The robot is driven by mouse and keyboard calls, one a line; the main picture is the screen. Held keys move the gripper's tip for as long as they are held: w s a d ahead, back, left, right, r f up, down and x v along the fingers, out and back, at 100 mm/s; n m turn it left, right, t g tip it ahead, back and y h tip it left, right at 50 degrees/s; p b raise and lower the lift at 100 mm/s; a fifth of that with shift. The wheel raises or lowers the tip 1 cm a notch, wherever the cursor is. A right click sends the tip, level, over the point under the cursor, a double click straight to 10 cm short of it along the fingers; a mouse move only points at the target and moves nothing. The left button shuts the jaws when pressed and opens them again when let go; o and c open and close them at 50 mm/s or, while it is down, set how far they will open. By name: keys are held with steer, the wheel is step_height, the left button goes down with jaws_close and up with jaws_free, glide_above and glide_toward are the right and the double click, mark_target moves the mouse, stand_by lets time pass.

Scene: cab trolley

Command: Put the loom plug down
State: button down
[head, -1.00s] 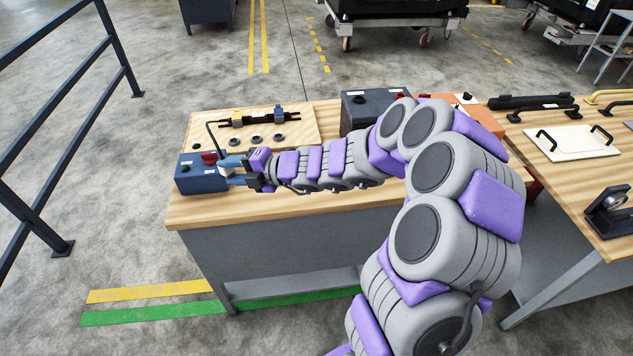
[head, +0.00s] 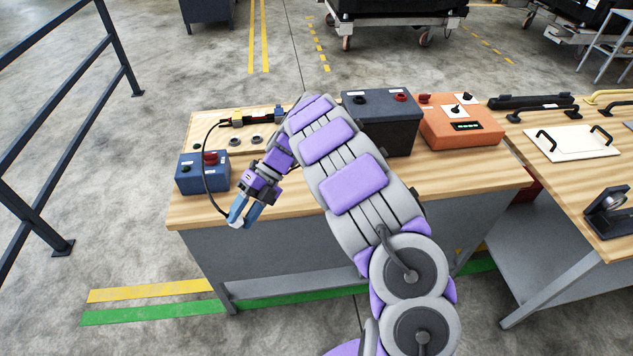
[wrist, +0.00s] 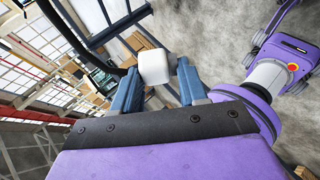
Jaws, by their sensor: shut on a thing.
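My gripper (head: 242,217) is shut on the loom plug (wrist: 155,66), which shows as a pale, blocky piece between the blue fingertips in the wrist view. In the head view my gripper is beside the front edge of the workbench, pointing down and to the left, and the plug is mostly hidden by the fingers. A black cable (head: 204,176) runs from the gripper up in a loop past the blue box to the wooden board. The cable also shows in the wrist view (wrist: 60,29), at the upper left.
A blue box (head: 203,178) with a red knob stands at the bench's left end. The wooden board (head: 207,121) holds a connector strip and rings. A dark battery-like box (head: 385,128) and an orange box (head: 463,128) stand farther right. The front middle of the bench top (head: 290,192) is bare.

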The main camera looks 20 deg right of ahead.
steer(key=shift+s+d+f+n+g+h, duration=0.3)
steer(key=shift+s+d+f+n+h, duration=0.4)
steer(key=shift+d+f+n+h, duration=2.05)
steer(key=shift+s+d+f+n+g+h, duration=0.3)
steer(key=shift+s+d+f+n+h, duration=0.55)
steer(key=shift+n+h, duration=3.75)
steer(key=w+d+n+t+y, duration=0.1)
steer(key=w+d+n+t, duration=0.3)
steer(key=n, duration=0.4)
steer(key=w+d+n+t+y+p, duration=0.1)
steer(key=w+d+n+t+y, duration=0.1)
steer(key=w+d+n+t, duration=0.2)
steer(key=shift+f+n+t, duration=0.3)
steer(key=shift+n+t, duration=0.7)
steer(key=shift+n, duration=1.15)
steer(key=shift+y, duration=0.25)
